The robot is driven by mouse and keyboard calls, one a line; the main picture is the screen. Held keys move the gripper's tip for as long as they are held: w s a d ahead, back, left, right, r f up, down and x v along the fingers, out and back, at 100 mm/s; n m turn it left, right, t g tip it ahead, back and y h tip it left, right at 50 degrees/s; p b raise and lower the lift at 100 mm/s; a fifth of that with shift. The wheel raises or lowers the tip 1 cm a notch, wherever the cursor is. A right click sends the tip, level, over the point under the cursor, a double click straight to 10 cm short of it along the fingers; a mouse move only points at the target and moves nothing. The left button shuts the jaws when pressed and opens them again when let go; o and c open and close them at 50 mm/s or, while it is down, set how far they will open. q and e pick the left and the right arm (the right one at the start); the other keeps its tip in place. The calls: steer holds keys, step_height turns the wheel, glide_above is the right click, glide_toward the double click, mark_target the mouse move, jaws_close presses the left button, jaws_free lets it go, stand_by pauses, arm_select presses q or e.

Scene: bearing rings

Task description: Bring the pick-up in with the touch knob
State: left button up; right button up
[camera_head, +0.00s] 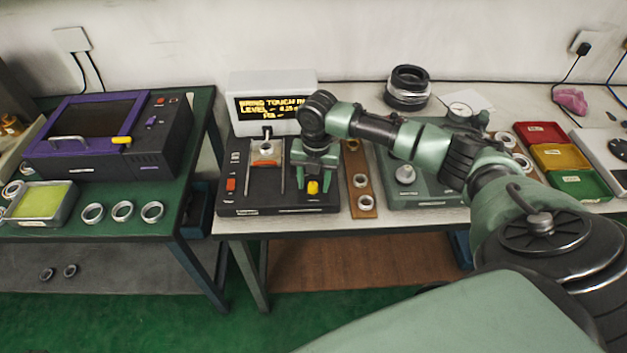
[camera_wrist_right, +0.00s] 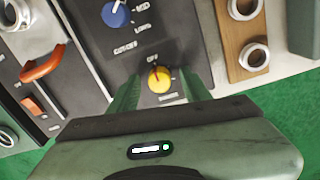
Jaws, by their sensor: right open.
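The black tester (camera_head: 245,200) stands on the pale bench. Its yellow knob (camera_head: 313,187) is at the front right; in the right wrist view the yellow knob (camera_wrist_right: 159,79) has its dark pointer line toward the OFF mark. My right gripper (camera_head: 314,184) points down over this knob, open, with one finger on each side of it. I cannot tell whether the fingers touch it. A blue knob (camera_wrist_right: 115,14) sits farther up the panel. A ring (camera_head: 266,148) sits on the tester near an orange part (camera_wrist_right: 43,65), perhaps the pick-up. My left gripper is out of view.
A display (camera_head: 270,108) behind the tester reads "BRING TOUCH IN", with a level line partly legible. A wooden strip with rings (camera_head: 362,200) lies close to the right. A green-grey unit with a dial knob (camera_head: 405,174) stands beyond it, under my right arm.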

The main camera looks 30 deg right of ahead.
jaws_close()
steer(key=shift+r+m+p, duration=0.2)
steer(key=shift+m+p, duration=0.9)
steer(key=shift+p, duration=0.35)
steer(key=m+p, duration=0.3)
steer(key=shift+a+m, duration=0.1)
steer(key=shift+m, duration=0.2)
steer(key=m+p, duration=0.3)
steer(key=m, duration=0.1)
steer(key=shift+p, duration=0.3)
steer(key=shift+f+m+p, duration=0.15)
steer(key=shift+m+p, duration=0.8)
steer(key=shift+m, duration=1.15)
jaws_free()
